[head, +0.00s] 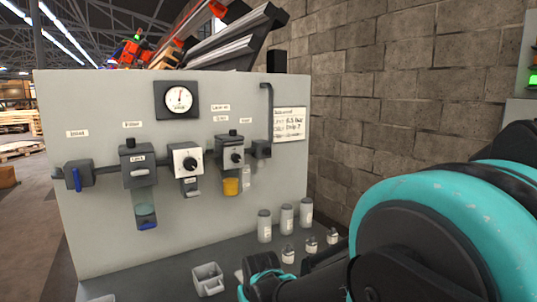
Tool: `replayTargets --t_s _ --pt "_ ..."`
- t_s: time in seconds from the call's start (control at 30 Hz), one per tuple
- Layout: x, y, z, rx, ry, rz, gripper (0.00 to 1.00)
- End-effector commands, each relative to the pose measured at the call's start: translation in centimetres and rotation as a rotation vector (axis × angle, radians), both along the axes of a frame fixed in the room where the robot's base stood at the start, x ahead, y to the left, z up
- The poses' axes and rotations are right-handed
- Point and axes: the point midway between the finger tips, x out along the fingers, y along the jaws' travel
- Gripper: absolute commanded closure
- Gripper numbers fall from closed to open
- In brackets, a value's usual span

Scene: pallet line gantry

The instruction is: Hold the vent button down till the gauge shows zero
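The gauge (180,98) is a round white dial on a dark square plate, high on the grey panel. Its needle points roughly upward; the scale is too small to read. I cannot tell for sure which part is the vent button. A small dark block (261,149) sits at the right end of the row of units, below a small label (246,121) too blurred to read. My arm reaches in from the right to the bottom edge, below and right of the panel units. My gripper's fingers are not in view.
The panel (100,110) carries a blue-handled valve (78,176), a filter unit (137,168), a white-faced regulator (186,161) and a yellow cup (231,186). Several grey canisters (286,218), small bottles and a light tray (207,279) stand on the ledge below. A block wall rises right.

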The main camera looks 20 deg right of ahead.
Motion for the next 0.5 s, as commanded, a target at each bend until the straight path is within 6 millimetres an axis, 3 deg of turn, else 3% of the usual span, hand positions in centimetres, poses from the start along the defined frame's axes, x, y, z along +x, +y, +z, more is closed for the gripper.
replayTargets --t_s 0.03,0.13,0.5 --pt "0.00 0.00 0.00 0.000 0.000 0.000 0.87" --pt "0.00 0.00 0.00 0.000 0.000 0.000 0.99" --pt "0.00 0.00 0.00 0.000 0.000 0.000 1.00"
